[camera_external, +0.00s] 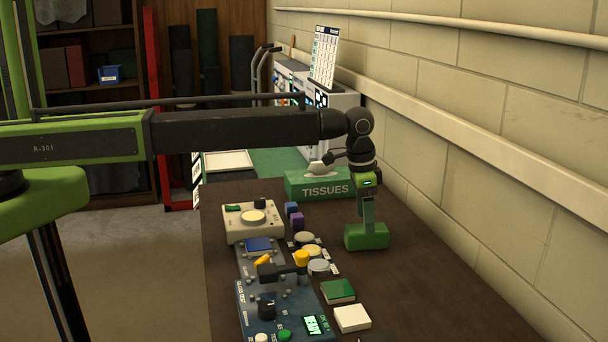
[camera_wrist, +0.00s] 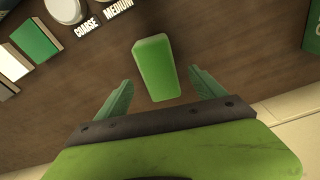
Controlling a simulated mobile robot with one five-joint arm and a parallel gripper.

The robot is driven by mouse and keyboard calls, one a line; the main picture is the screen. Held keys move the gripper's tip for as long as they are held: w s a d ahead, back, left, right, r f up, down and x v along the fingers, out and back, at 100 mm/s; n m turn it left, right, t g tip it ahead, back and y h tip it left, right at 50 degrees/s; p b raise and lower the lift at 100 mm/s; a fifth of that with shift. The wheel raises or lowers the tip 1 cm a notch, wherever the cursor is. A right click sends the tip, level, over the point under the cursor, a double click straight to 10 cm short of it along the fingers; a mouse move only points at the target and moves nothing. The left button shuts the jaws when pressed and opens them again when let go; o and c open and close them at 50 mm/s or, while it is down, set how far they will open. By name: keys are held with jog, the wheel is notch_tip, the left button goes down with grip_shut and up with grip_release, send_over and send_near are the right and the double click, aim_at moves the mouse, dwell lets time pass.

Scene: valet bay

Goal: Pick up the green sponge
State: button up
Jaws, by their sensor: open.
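The green sponge (camera_wrist: 154,66) is a bright green block on the dark table. In the external view it is the green block (camera_external: 367,238) directly under my gripper (camera_external: 368,220), to the right of the round pads. In the wrist view my gripper (camera_wrist: 161,77) is open, with one finger on each side of the sponge's lower part and a gap on both sides. Nothing is held. I cannot tell exactly how high the fingertips are above the table.
A green tissue box (camera_external: 320,184) stands behind the sponge. Round pads (camera_external: 312,251) with labels and blue devices (camera_external: 280,302) are to the left. A green pad (camera_external: 338,291) and a white pad (camera_external: 352,318) lie nearer the camera. The block wall (camera_external: 500,160) bounds the right.

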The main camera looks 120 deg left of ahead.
jog(key=f+b, duration=0.2)
jog(key=f, duration=0.1)
jog(key=f+b, duration=0.1)
jog(key=shift+w+a+f+b, duration=0.1)
jog(key=shift+w+f+b, duration=0.2)
jog(key=shift+f, duration=0.1)
jog(key=shift+r, duration=0.2)
jog(key=shift+c, duration=0.5)
jog(key=c, duration=1.4)
jog(key=shift+o, duration=0.2)
notch_tip(320, 180, up, 5)
jog(key=p, duration=0.5)
jog(key=shift+f, duration=0.15)
jog(key=w+d+r+p, duration=0.1)
jog(key=d+r+p, duration=0.5)
jog(key=d, duration=0.5)
jog(key=shift+w+d+r, duration=0.2)
jog(key=shift+d, duration=0.1)
